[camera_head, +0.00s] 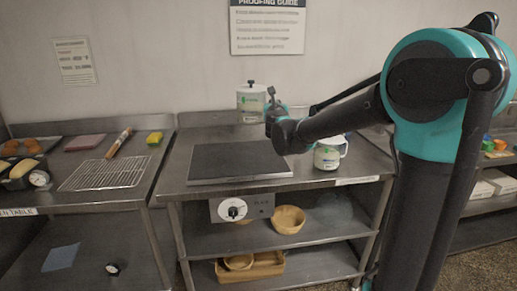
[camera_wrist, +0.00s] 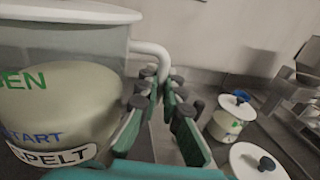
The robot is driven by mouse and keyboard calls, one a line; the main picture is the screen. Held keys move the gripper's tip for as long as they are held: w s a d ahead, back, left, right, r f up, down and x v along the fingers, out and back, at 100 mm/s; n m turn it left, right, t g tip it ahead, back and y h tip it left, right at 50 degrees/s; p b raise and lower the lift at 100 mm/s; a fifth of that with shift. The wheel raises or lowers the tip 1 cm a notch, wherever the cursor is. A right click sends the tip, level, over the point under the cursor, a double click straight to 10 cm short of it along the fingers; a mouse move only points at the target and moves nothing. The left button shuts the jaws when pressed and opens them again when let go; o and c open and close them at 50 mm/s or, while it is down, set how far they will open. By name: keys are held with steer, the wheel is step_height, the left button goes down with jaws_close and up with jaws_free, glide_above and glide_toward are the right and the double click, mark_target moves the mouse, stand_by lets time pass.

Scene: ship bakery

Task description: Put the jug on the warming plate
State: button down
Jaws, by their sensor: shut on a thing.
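The jug (camera_head: 251,103) is a pale lidded vessel with a dark knob and green lettering. In the head view it hangs upright above the back of the counter, over the far side of the warming plate. In the wrist view the jug (camera_wrist: 60,105) fills the left, with a clear upper wall, "SPELT" lettering and a white handle. My gripper (camera_head: 272,108) is at its right side; in the wrist view the gripper fingers (camera_wrist: 168,110) are closed around the handle. The warming plate (camera_head: 238,161) is a flat dark slab with a dial (camera_head: 233,209) on its front; its top is bare.
A similar white jug (camera_head: 328,154) stands right of the plate, with another partly hidden behind my arm. A wire rack (camera_head: 105,175) lies on the left table. Bowls (camera_head: 288,220) sit on the shelf below.

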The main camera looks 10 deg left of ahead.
step_height(320, 180, down, 18)
stand_by(0.6)
steer(key=c, duration=1.7)
jaws_free()
steer(key=shift+s, duration=0.1)
